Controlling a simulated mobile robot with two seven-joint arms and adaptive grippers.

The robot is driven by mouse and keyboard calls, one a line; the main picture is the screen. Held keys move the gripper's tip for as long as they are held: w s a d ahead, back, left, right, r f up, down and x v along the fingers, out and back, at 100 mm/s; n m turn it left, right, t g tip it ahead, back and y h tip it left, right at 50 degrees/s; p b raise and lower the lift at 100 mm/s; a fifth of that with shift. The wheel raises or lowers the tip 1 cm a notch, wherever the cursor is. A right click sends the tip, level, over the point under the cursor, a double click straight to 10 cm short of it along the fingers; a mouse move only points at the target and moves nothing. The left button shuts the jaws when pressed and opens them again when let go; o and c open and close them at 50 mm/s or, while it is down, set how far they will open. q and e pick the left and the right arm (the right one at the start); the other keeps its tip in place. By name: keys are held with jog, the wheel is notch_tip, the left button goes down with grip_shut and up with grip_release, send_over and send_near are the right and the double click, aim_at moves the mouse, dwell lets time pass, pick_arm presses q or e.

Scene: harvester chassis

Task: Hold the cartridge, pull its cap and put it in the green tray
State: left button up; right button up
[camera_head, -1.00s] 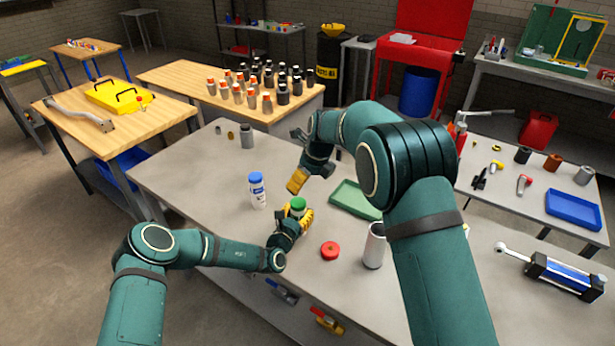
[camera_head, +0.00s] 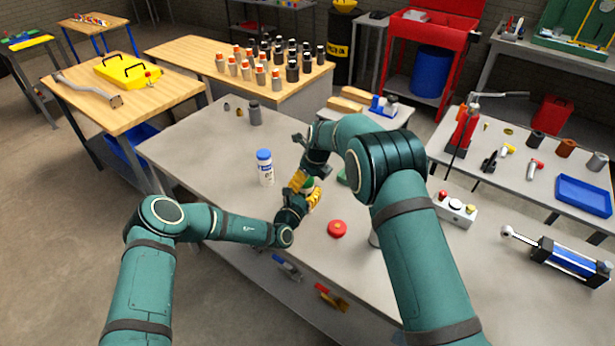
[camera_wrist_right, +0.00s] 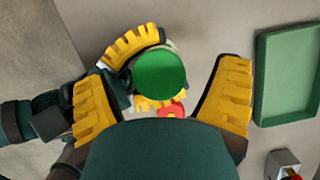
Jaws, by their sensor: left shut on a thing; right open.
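The cartridge is upright in my left gripper (camera_head: 312,197), which is shut on it. Its green cap (camera_wrist_right: 158,73) faces up in the right wrist view, and a sliver of the cap (camera_head: 309,183) shows in the head view. The cartridge body is mostly hidden by the fingers. My right gripper (camera_wrist_right: 163,82) is open, one yellow finger on each side of the cap with gaps between; in the head view it (camera_head: 298,180) is just above the left one. The green tray (camera_wrist_right: 261,75) is empty where visible, to the right; the head view shows only its edge (camera_head: 342,176).
A white bottle with a blue cap (camera_head: 265,168) stands left of the grippers. A round red object (camera_head: 337,228) lies close by on the grey bench. My right arm hides most of a silver cylinder (camera_head: 374,239). Small cylinders (camera_head: 254,114) stand at the far left corner.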

jog(key=shift+c, duration=0.5)
jog(key=c, duration=1.4)
jog(key=shift+r, duration=0.3)
jog(key=shift+r, duration=0.85)
jog(key=shift+r, duration=2)
pick_arm(q)
jog(key=o, duration=1.4)
